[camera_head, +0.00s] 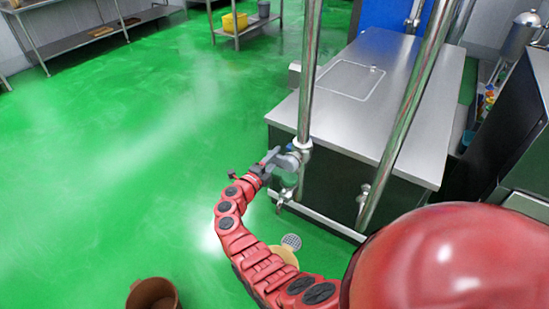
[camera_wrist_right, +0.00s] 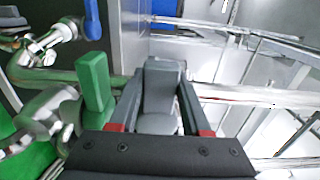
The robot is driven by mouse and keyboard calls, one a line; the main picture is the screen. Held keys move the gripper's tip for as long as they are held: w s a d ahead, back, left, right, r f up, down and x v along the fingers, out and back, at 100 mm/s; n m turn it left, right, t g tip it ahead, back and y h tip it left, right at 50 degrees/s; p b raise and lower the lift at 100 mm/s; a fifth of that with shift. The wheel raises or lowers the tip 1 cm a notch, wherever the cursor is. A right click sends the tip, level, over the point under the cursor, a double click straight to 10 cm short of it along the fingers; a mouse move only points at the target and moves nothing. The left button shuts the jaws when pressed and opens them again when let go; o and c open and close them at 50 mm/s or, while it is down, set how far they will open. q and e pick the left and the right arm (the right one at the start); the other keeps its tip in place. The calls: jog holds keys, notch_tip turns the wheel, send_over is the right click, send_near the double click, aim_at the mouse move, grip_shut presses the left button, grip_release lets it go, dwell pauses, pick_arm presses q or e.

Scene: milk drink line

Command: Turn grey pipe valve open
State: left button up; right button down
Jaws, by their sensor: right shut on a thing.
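The grey pipe valve (camera_head: 288,161) sits on the side of an upright steel pipe, left of the steel-topped unit. My right gripper (camera_head: 268,162) is at the valve's left end in the head view. In the right wrist view my right gripper (camera_wrist_right: 160,92) is shut on the grey valve handle (camera_wrist_right: 160,85), with one finger on each side of it. The gripper's palm hides the handle's lower part. My left gripper is not in view.
A green handle (camera_wrist_right: 94,82) stands close left of my fingers in the wrist view, beside steel pipe fittings (camera_wrist_right: 45,115). A brown bucket (camera_head: 153,294) stands on open green floor.

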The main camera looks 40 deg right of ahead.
aim_at(290, 158)
dwell(0.4)
jog(key=shift+m+b, duration=0.5)
jog(key=shift+b, duration=0.2)
jog(key=r+m+b, duration=0.1)
jog(key=m+b, duration=0.1)
jog(key=b, duration=0.1)
jog(key=s+r+m+b, duration=0.1)
jog(key=m+b, duration=0.2)
jog(key=r+m+b, duration=0.1)
jog(key=m+b, duration=0.1)
jog(key=b, duration=0.2)
jog(key=shift+s+d+m, duration=0.25)
jog(key=shift+d+m, duration=0.05)
jog(key=s+m+b, duration=0.1)
jog(key=m+b, duration=0.1)
jog(key=b, duration=0.1)
jog(key=r+m+b, duration=0.1)
jog(key=m+b, duration=0.1)
jog(key=b, duration=0.1)
jog(key=s+d+r+m+b, duration=0.1)
jog(key=m+b, duration=0.1)
jog(key=b, duration=0.1)
jog(key=shift+s+m, duration=0.35)
jog(key=shift+m, duration=0.05)
jog(key=shift+s+d+r+m+b, duration=0.2)
jog(key=shift+s+m+b, duration=0.1)
jog(key=shift+m+b, duration=0.4)
jog(key=shift+s+d+r+m+b, duration=0.15)
jog(key=shift+s+m+b, duration=0.15)
jog(key=shift+m+b, duration=0.4)
